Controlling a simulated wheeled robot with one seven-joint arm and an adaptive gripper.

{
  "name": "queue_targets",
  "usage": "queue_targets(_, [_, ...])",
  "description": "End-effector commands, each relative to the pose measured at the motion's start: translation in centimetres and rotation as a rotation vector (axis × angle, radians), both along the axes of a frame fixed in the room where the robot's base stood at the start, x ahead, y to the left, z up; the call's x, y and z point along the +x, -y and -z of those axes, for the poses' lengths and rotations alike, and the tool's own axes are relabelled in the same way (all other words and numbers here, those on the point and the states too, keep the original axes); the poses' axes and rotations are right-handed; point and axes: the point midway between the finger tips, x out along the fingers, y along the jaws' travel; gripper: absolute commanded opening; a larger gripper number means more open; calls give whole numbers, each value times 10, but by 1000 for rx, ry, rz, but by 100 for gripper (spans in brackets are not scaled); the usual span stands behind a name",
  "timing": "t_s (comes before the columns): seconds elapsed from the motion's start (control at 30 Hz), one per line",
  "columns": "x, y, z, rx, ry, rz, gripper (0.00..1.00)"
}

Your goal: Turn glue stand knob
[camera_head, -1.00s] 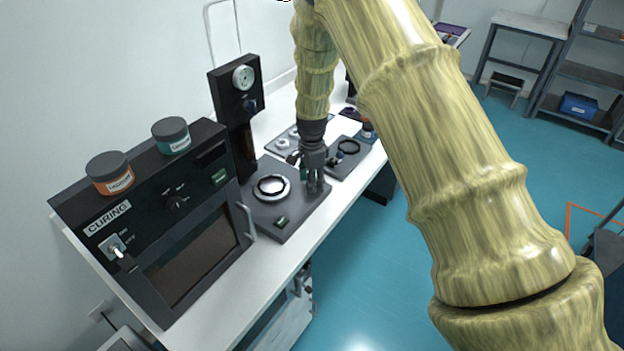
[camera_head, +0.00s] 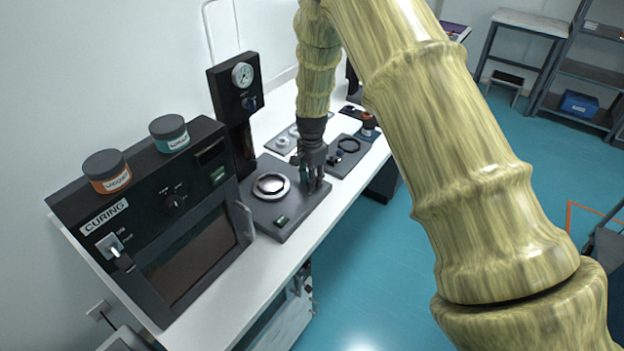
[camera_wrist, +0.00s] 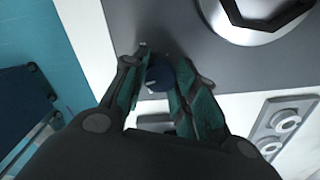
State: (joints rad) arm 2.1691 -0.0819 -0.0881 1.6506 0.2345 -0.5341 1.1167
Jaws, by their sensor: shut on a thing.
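The glue stand's dark grey base plate (camera_head: 290,217) lies on the white table, with a pale ring (camera_head: 271,186) on top. My gripper (camera_head: 313,184) points down at the plate's right side. In the wrist view, my gripper (camera_wrist: 160,72) is shut on a dark blue round knob (camera_wrist: 160,75), with one green-padded finger on each side of it. The knob sits by the edge of the grey plate (camera_wrist: 185,35). In the head view the fingers hide the knob. Any mark on it is too dark to read.
The black curing oven (camera_head: 160,225) stands at the left with two jars on it. A black column with a gauge (camera_head: 242,75) rises behind the plate. Another dark plate (camera_head: 350,157) lies just right of my gripper. The table's front edge is close.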

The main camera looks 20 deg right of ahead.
Motion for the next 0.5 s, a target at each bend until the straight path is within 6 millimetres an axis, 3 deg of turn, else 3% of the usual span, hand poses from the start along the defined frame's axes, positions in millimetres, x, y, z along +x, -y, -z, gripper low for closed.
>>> queue_targets(0.5, [1,0,-1,2,4,-482,4])
